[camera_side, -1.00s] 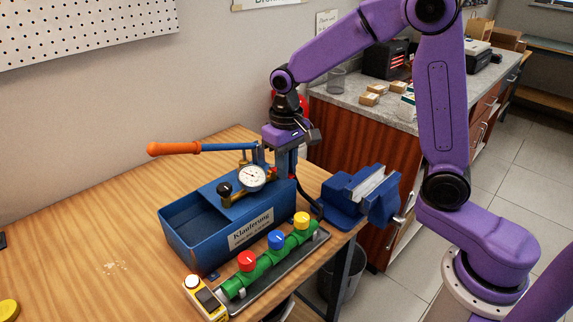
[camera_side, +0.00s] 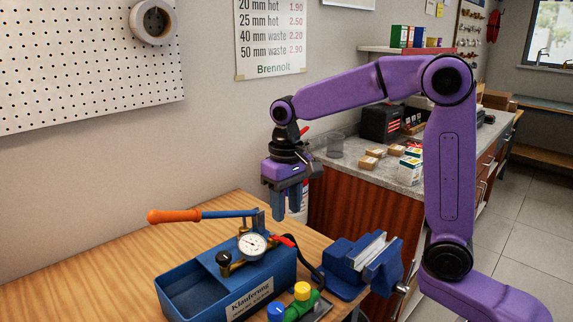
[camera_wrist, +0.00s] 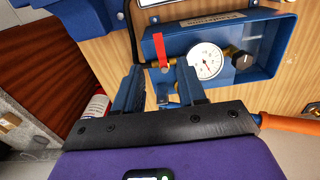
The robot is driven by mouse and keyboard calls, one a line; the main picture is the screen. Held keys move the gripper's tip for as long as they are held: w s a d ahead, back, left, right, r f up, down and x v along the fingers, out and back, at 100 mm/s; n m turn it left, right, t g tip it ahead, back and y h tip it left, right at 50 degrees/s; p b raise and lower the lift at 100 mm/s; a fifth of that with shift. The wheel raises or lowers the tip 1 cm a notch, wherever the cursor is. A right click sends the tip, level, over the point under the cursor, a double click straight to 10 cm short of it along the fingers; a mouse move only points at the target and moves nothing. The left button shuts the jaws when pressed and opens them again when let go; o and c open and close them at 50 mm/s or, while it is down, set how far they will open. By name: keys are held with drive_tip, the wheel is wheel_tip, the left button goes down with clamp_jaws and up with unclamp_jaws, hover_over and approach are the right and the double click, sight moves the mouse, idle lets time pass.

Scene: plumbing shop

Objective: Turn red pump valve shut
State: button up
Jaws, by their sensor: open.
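The blue test pump (camera_side: 277,274) stands on the wooden bench, with a round gauge (camera_side: 252,244) and a long orange-handled lever (camera_side: 175,216). The red valve lever (camera_side: 285,240) is on the brass fitting at the right of the gauge. In the wrist view the red lever (camera_wrist: 160,47) points away from its brass pivot, beyond my fingertips and beside the gauge (camera_wrist: 205,61). My gripper (camera_side: 289,212) is open and empty, pointing down above the valve end of the pump, apart from the lever. In the wrist view its fingers (camera_wrist: 162,82) straddle empty space.
A blue vise (camera_side: 350,262) stands on the bench to the right of the pump. A green manifold (camera_side: 301,304) with coloured caps is in front, cut by the frame edge. The orange lever handle (camera_wrist: 288,123) lies right of my gripper in the wrist view.

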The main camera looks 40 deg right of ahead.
wheel_tip(320, 180, up, 10)
idle(0.4)
idle(0.3)
drive_tip(key=s+d+f+n, duration=0.2)
drive_tip(key=s+f+n, duration=0.4)
drive_tip(key=s, duration=0.7)
drive_tip(key=s+d+f+n, duration=0.1)
drive_tip(key=s+f+n, duration=0.5)
drive_tip(key=s, duration=0.8)
wheel_tip(320, 180, down, 4)
drive_tip(key=shift+d+r+n, duration=0.15)
drive_tip(key=shift+d+n, duration=0.15)
drive_tip(key=shift+d, duration=0.05)
